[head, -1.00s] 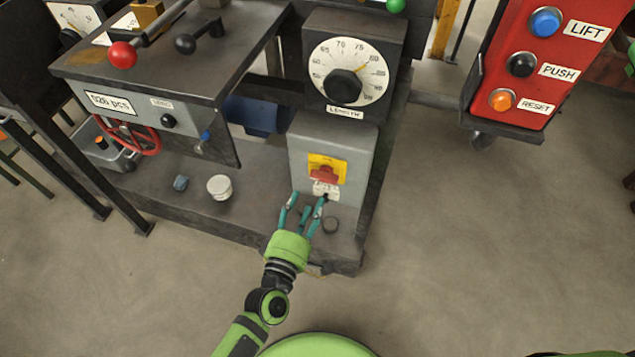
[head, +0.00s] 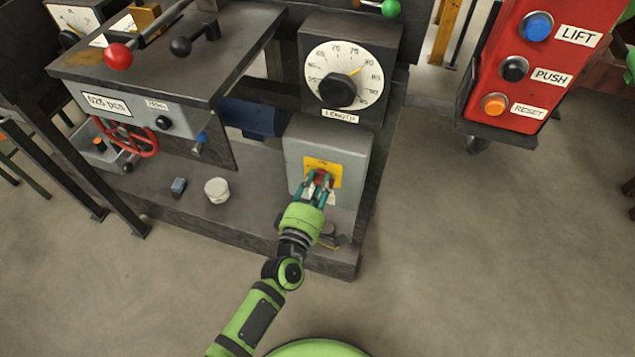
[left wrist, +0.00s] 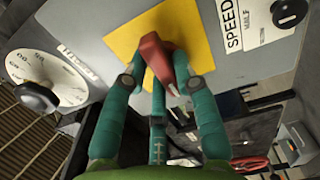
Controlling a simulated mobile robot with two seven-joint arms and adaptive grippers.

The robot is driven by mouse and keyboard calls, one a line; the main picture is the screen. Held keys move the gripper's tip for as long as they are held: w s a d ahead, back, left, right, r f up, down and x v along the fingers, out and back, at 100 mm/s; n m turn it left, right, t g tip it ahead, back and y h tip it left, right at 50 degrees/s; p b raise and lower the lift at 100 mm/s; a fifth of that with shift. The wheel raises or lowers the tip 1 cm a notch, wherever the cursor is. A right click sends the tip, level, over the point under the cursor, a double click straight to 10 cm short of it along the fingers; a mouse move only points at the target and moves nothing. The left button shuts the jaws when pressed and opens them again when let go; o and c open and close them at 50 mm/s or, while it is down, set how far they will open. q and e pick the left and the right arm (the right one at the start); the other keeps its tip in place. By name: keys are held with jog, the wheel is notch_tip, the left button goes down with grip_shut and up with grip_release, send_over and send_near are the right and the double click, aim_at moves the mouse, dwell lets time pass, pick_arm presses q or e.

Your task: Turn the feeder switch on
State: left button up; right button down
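The feeder switch is a red handle (left wrist: 157,60) on a yellow plate (head: 330,166), set on the front of a grey box (head: 350,158) below the length dial. My left gripper (head: 318,178) is at the handle, its teal fingers reaching up from below. In the left wrist view its fingers (left wrist: 158,78) lie on both sides of the handle and appear closed on it. The handle slants there, its end toward the lower right. In the head view the fingers hide most of the handle and the label below it. My right gripper is not in view.
The length dial (head: 338,90) sits just above the box. A red panel (head: 540,60) with lift, push and reset buttons stands at the right. A pale round knob (head: 217,190) and a small blue-grey piece (head: 178,187) are on the dark base plate to the left.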

pick_arm(q)
grip_shut()
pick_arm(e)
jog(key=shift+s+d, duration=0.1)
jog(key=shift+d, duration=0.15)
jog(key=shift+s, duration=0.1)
